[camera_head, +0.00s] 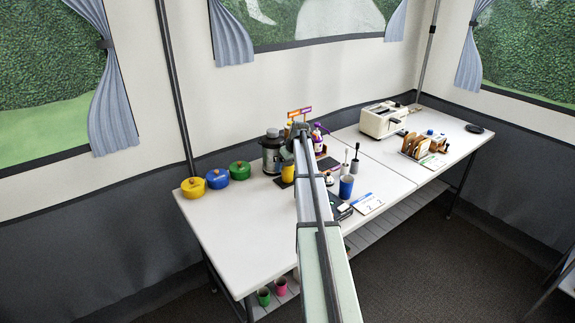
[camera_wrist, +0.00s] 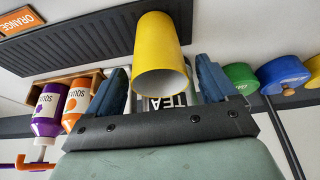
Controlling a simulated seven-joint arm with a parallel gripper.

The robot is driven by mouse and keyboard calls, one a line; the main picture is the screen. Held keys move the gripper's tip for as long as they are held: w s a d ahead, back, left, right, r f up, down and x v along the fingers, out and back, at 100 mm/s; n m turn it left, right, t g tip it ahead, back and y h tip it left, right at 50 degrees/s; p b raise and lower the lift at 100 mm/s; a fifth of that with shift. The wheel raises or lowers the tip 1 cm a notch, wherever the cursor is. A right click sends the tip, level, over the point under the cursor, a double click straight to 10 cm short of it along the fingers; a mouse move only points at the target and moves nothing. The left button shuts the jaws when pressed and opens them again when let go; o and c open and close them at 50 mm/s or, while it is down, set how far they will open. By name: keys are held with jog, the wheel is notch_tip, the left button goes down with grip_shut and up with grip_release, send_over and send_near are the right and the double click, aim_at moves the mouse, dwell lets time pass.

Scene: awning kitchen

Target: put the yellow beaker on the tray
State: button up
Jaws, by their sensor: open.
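The yellow beaker (camera_wrist: 160,50) is upright between the two dark blue fingers of my gripper (camera_wrist: 165,85) in the wrist view, which shows the scene upside down. The fingers are open, with one on each side of it. The beaker overlaps the end of a long black ridged tray (camera_wrist: 85,38) and appears to stand on it; its base contact is not clear. In the head view the beaker (camera_head: 288,173) shows just left of my arm, over a dark end of the tray (camera_head: 281,184). My arm hides my fingers there.
Yellow, blue and green pots (camera_head: 217,174) line the table's left end. A blue cup (camera_head: 346,187) is right of my arm. The front left tabletop (camera_head: 240,225) is clear.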

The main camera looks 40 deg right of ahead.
jog(key=shift+r, duration=0.1)
jog(key=v, duration=1.2)
